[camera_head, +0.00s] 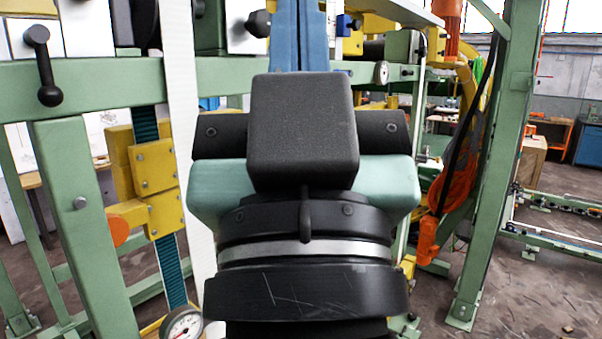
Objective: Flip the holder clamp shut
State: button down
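My gripper (303,185) fills the middle of the head view, seen from behind, with a dark block, a teal-green body and black wrist rings. Its fingertips are hidden behind its own body, so I cannot see whether it is open or what it touches. I cannot pick out the holder clamp for certain; it may be hidden behind my gripper. A black lever with a ball end (44,68) hangs at the upper left, apart from my gripper. A black knob (259,23) shows above my gripper.
A green machine frame (80,200) stands close on the left, with yellow blocks (153,167) on a dark teal belt. A dial gauge (182,324) is at the bottom left. A green post (490,190) and orange parts (450,205) stand right. Open floor (545,290) lies at the lower right.

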aim_at(36, 36)
jog(key=i+l, duration=0.35)
jog(key=u, duration=1.65)
